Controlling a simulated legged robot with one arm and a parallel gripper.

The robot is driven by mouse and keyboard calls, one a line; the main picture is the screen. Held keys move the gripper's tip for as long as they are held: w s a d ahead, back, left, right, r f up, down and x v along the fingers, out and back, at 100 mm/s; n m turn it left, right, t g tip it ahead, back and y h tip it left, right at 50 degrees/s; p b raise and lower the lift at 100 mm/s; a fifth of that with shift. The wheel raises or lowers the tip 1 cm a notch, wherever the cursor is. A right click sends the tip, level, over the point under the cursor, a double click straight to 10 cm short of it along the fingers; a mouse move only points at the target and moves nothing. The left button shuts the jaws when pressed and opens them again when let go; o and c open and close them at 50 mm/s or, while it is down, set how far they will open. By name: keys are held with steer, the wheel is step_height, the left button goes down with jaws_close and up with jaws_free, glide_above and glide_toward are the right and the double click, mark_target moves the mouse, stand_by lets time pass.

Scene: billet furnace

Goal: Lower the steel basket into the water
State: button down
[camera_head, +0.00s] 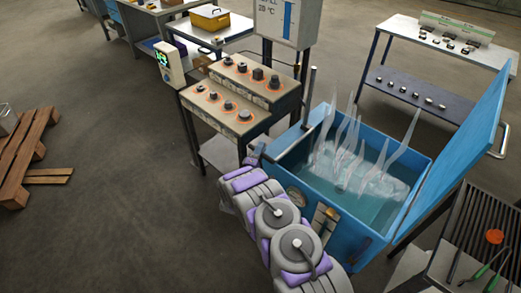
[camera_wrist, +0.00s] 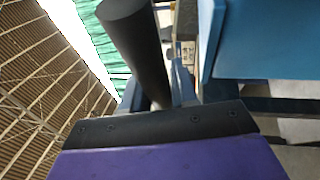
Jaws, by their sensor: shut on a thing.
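The blue tank (camera_head: 335,205) stands right of centre in the head view with its lid raised on the right. Teal water (camera_head: 345,197) shows inside, with pale steam-like plumes above it. I cannot make out the steel basket; the plumes may hide it. My gripper (camera_head: 257,152) is at the bar's left end, shut on a dark handle. In the wrist view a thick dark cylindrical handle (camera_wrist: 132,45) rises above my purple-and-black gripper; the fingertips are not clear.
A slatted bench (camera_head: 480,240) with tongs is at right.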

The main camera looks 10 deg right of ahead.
steer(key=c, duration=1)
jaws_free()
steer(key=shift+s+f, duration=0.1)
steer(key=shift+f, duration=0.4)
steer(key=shift+o, duration=0.2)
steer(key=p+v, duration=0.3)
steer(key=v, duration=1.4)
steer(key=shift+a+r, duration=0.15)
steer(key=shift+r, duration=0.05)
steer(key=shift+s, duration=0.1)
